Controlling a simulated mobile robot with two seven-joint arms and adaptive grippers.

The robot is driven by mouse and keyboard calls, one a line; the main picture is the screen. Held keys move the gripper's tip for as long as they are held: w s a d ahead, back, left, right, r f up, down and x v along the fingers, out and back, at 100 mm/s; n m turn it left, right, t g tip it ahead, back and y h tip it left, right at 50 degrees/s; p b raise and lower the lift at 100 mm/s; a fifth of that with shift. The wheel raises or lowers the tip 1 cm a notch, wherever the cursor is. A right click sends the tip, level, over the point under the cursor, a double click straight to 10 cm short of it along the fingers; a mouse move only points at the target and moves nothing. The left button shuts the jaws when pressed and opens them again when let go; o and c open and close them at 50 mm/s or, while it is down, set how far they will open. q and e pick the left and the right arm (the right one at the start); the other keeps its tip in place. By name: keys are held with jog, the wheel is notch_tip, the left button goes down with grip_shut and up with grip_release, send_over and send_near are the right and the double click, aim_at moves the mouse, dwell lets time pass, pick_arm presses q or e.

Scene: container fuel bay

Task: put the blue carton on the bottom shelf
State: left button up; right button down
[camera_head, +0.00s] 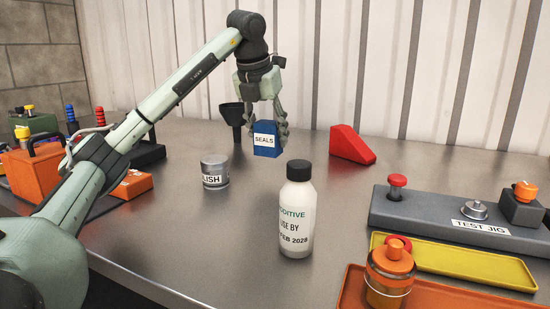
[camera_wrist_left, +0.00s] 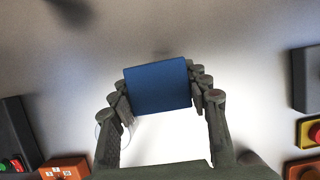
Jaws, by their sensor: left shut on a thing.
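The blue carton (camera_head: 266,148) has a white label reading SEALS. My left gripper (camera_head: 267,128) is shut on it from above, with fingers on both sides. In the left wrist view the carton (camera_wrist_left: 158,87) sits between the fingertips of the gripper (camera_wrist_left: 160,95). The carton appears upright over the metal bench; whether its base touches the surface I cannot tell. The bottom shelf is not visible in either view. My right gripper is not in view.
A white additive bottle (camera_head: 297,215) and a grey tin (camera_head: 215,172) stand in front of the carton. A red wedge (camera_head: 351,145) lies to its right, a dark funnel (camera_head: 232,116) behind left. The test jig (camera_head: 440,213), yellow tray (camera_head: 455,262) and orange-lidded jar (camera_head: 390,275) occupy the right.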

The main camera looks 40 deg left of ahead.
pick_arm(q)
jog(key=w+f, duration=0.1)
jog(key=w+a+f, duration=0.1)
jog(key=w, duration=0.1)
jog(key=shift+w+f, duration=0.15)
jog(key=shift+w, duration=0.15)
jog(key=shift+f, duration=1.9)
jog(key=shift+f, duration=0.2)
jog(key=o, duration=1.2)
